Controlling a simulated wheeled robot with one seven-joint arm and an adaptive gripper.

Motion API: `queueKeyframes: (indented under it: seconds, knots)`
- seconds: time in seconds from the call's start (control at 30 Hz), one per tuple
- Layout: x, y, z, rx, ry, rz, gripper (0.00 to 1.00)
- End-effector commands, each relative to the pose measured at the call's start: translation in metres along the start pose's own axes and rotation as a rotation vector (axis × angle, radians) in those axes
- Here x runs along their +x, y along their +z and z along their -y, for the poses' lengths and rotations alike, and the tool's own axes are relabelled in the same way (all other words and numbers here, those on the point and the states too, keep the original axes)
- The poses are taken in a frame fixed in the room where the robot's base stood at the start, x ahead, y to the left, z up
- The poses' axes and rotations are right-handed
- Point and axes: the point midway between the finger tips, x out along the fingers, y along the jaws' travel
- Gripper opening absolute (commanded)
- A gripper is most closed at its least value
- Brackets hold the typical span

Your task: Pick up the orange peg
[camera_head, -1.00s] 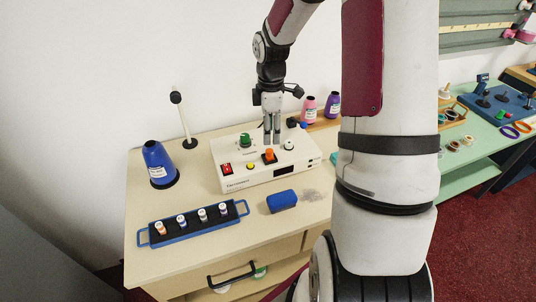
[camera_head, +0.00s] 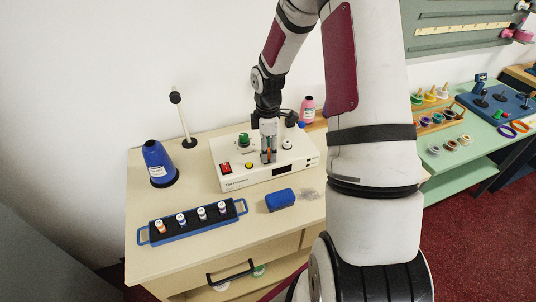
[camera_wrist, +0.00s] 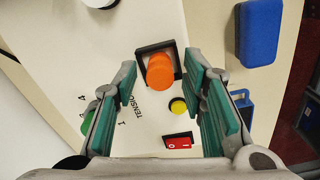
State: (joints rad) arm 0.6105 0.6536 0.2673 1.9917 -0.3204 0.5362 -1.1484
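The orange peg (camera_wrist: 160,71) stands in a square black socket (camera_wrist: 143,50) on the white control box. In the head view only a bit of the peg (camera_head: 269,154) shows between my fingers. My gripper (camera_head: 268,159) points down over the peg from above. In the wrist view my gripper's (camera_wrist: 162,78) green-padded fingers are spread, one to each side of the peg, with gaps on both sides. Nothing is held. How far the tips reach down along the peg is hard to tell.
The white box (camera_head: 240,178) also carries a red switch (camera_head: 226,168), a yellow button (camera_head: 249,165), a green knob (camera_head: 244,139) and a white knob (camera_head: 287,143). A blue block (camera_head: 280,199), a blue spool tray (camera_head: 241,207) and a blue thread cone (camera_head: 160,164) stand nearby.

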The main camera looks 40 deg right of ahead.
Motion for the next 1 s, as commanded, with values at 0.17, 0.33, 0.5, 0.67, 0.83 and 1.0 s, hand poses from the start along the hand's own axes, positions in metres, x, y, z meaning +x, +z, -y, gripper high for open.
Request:
queueKeyframes:
  seconds: [0.17, 0.33, 0.5, 0.67, 0.83, 1.0]
  knots:
    - [0.0, 0.0, 0.0, 0.0, 0.0, 0.0, 0.05]
    - [0.0, 0.0, 0.0, 0.0, 0.0, 0.0, 0.04]
    - [-0.002, 0.0, 0.0, 0.0, 0.0, 0.0, 0.04]
    - [-0.01, 0.0, -0.001, 0.001, 0.002, -0.001, 0.04]
    - [-0.034, 0.0, -0.002, 0.001, 0.005, 0.0, 0.04]
    - [-0.04, 0.009, 0.032, 0.001, -0.001, 0.001, 0.04]
